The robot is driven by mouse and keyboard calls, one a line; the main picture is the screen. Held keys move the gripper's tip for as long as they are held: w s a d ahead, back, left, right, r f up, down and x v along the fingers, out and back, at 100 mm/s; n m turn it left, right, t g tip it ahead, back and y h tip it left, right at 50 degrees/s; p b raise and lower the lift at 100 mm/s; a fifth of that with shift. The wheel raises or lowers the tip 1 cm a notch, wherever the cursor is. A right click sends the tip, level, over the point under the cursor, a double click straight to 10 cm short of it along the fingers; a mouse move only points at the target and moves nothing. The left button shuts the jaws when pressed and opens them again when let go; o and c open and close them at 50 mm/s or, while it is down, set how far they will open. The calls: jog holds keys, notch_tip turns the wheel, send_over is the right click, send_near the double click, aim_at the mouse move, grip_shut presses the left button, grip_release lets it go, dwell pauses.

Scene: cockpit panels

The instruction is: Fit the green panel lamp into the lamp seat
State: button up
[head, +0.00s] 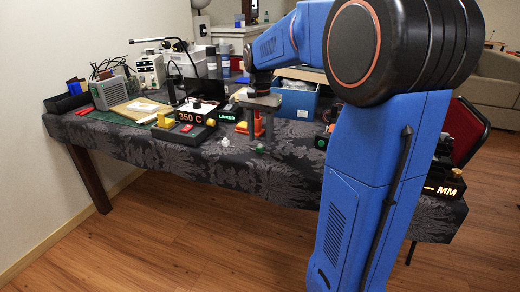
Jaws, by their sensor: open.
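A small green piece (260,148), which looks like the green panel lamp, sits on the patterned tablecloth near the table's front edge. Whether the fingertips reach down around the lamp is too small to tell. A pale, clear-looking small piece (225,142) lies to the left of it. I cannot make out the lamp seat; my arm covers part of the dark panel units on the right.
A dark unit reading "350 C" (190,117) and a green-lit "LINKED" sign (227,116) stand left of my gripper. An orange object (243,127) is close behind the fingers. A blue box (298,100) stands behind. A lit "MM" display (447,190) is at right.

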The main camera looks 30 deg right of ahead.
aim_at(260, 148)
jog(key=shift+f, duration=1.45)
grip_shut()
jog(key=shift+r, duration=0.1)
